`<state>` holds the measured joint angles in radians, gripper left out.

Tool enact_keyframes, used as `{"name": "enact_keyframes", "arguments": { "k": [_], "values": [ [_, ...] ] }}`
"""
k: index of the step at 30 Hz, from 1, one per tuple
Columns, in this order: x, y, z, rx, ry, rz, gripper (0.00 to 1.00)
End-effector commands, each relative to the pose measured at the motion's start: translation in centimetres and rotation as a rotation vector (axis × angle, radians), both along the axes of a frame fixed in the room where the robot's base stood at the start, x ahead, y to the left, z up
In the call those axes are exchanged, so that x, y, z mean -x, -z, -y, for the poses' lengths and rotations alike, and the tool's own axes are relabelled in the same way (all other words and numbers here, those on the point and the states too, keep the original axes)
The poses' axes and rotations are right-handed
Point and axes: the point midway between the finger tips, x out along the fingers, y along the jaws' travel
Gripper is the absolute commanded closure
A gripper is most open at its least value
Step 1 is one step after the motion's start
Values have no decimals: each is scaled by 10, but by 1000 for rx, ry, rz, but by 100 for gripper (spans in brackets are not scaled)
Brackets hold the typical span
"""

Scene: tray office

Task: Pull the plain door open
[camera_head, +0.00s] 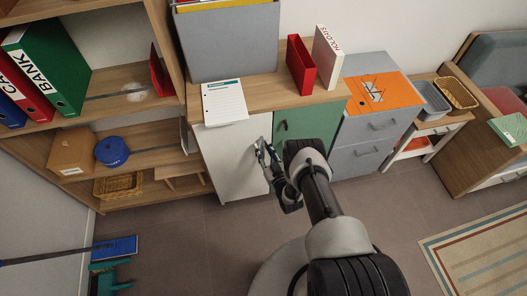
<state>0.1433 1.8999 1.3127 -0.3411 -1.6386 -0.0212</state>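The plain off-white door (231,160) is the left door of a low wooden-topped cabinet. It looks closed, next to a green door (308,126) with a small dark handle. My gripper (261,148) is in front of the plain door's right edge, close to the green door. The fingers point up toward the upper right part of the plain door. A handle on the plain door cannot be made out; the gripper covers that area. Whether the fingers touch the door or hold anything is too small to tell.
A paper sheet (224,102) overhangs the cabinet top (260,92) above the plain door. A grey drawer unit (360,150) adjoins on the right, open wooden shelves (140,133) on the left. A blue broom (115,247) lies lower left. Floor before the plain door is clear on the left.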

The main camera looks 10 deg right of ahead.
Motion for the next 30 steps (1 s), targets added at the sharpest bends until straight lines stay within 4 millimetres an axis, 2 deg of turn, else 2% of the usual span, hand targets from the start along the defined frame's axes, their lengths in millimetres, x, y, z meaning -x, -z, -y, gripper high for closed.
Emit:
{"name": "enact_keyframes", "arguments": {
  "k": [9,22,30],
  "values": [
    [-2,0,0,0,1,-1,72],
    [-2,0,0,0,1,-1,100],
    [-2,0,0,0,0,-1,100]
  ]
}}
